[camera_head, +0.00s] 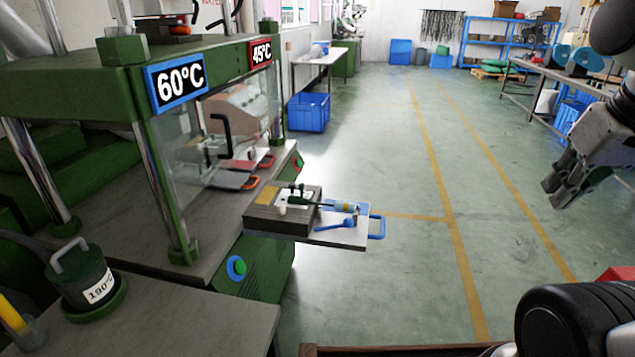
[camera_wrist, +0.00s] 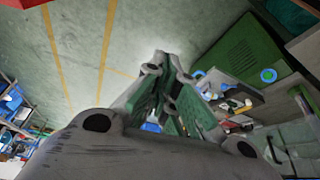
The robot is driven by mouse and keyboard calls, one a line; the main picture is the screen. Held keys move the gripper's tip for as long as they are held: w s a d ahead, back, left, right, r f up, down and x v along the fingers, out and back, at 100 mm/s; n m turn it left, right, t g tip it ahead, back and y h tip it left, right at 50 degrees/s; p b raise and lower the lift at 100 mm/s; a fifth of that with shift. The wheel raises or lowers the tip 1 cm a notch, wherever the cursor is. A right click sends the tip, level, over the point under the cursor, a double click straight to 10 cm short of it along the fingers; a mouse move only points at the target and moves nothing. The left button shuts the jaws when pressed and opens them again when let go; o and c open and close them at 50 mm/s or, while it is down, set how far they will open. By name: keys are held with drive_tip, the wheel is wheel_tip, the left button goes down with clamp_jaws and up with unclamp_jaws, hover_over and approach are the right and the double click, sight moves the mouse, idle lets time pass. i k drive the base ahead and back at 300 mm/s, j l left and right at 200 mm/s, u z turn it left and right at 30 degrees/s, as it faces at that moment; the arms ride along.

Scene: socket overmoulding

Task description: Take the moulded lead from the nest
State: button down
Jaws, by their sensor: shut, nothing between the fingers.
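The nest (camera_head: 262,222) is a grey block on a pull-out slide at the front of the green press, in the head view. On it lies a dark green piece (camera_head: 296,199) with a thin part running right to a yellow band; it may be the moulded lead, but it is too small to tell. My gripper (camera_head: 553,198) is at the right of the head view, well apart from the nest, over the floor. In the wrist view its fingers (camera_wrist: 165,65) meet at the tips with nothing between them. The slide shows small and tilted beyond them.
The slide's plate (camera_head: 335,236) has a blue handle (camera_head: 377,227) and a blue tool (camera_head: 341,222). The press (camera_head: 165,52) has a clear guard (camera_head: 190,150) and metal posts. Floor between nest and gripper is clear.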

sight(339, 205)
drive_tip(key=i+l+u, duration=0.15)
drive_tip(key=l+u, duration=0.25)
drive_tip(key=i+l+u, duration=0.1)
drive_tip(key=l+u, duration=0.3)
